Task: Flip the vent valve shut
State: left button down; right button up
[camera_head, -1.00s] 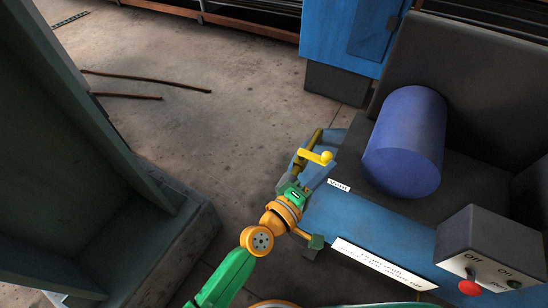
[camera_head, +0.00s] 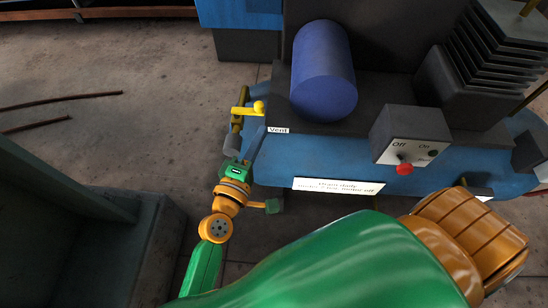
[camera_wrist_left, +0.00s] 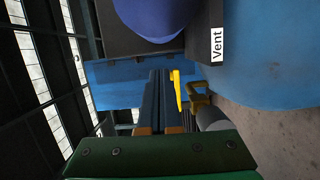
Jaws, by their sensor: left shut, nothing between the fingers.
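The vent valve has a yellow lever (camera_head: 243,110) with a round yellow end, lying crosswise over a brass body and pipe (camera_head: 237,125) at the left end of the blue tank. A white "Vent" label (camera_head: 278,130) is beside it. My left gripper (camera_head: 260,134) is shut and empty, just below and right of the lever in the head view. In the left wrist view its shut fingers (camera_wrist_left: 163,74) run close beside the yellow lever (camera_wrist_left: 176,90). The brass valve body (camera_wrist_left: 198,96) is to their right. Whether finger and lever touch cannot be told. My right gripper is out of view.
The blue tank (camera_head: 410,172) carries a purple-blue drum (camera_head: 322,75) and a grey switch box (camera_head: 411,135) with a red knob. A grey post base (camera_head: 140,235) stands at the lower left. Floor left of the valve is open. My green and orange arm fills the foreground.

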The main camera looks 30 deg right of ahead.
pick_arm(q)
jog(key=s+d, duration=0.1)
jog(key=s, duration=0.7)
jog(key=shift+d+p, duration=0.25)
jog(key=shift+p, duration=0.05)
